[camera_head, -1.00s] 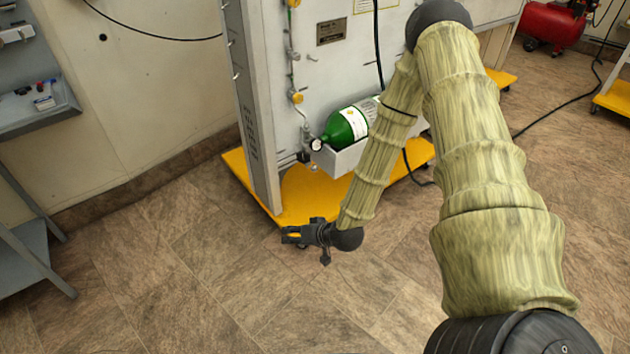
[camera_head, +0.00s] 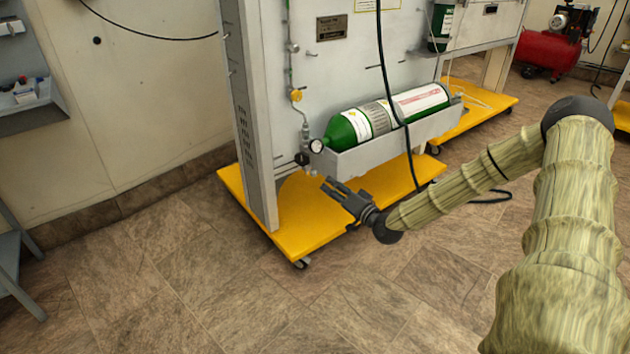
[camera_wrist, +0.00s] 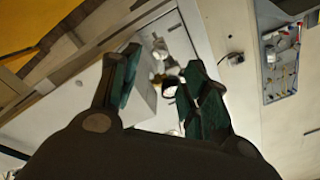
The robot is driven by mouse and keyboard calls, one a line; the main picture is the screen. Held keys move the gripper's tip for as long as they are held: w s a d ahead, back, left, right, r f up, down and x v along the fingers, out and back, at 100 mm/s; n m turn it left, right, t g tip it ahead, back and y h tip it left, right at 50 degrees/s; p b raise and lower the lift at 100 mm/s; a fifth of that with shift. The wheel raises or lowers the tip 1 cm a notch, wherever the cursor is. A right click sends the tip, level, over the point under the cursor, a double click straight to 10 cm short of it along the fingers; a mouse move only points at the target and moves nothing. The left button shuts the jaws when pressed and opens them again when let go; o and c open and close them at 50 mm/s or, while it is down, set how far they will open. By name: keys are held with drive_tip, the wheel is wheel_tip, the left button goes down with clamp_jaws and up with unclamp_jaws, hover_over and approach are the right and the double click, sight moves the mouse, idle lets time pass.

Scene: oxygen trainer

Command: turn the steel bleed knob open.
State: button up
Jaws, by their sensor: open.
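Small steel fittings (camera_head: 309,170) sit at the lower end of the thin vertical pipe on the panel, just below a round gauge (camera_head: 316,145). They are too small to tell which one is the steel bleed knob. My gripper (camera_head: 332,184) is open and empty, a little below and to the right of these fittings, with its fingers pointing left toward the panel. In the wrist view my gripper (camera_wrist: 163,58) has its fingers spread on both sides of bright metal fittings (camera_wrist: 160,50), which appear beyond the fingertips. I see no contact.
A green oxygen cylinder (camera_head: 345,130) lies in a grey trough (camera_head: 365,157) right behind my gripper. A yellow base (camera_head: 305,225) extends below. A black hose (camera_head: 382,60) hangs in front of the cylinder. A yellow knob (camera_head: 296,95) is higher on the pipe.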

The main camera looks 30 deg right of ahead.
sight(316, 174)
drive_tip(key=w+b, duration=0.1)
drive_tip(key=w, duration=0.2)
drive_tip(key=w+b, duration=0.1)
drive_tip(key=w, duration=0.2)
drive_tip(key=w+b, duration=0.2)
drive_tip(key=w, duration=0.1)
drive_tip(key=shift+w+a, duration=0.35)
drive_tip(key=shift+w, duration=0.5)
clamp_jaws()
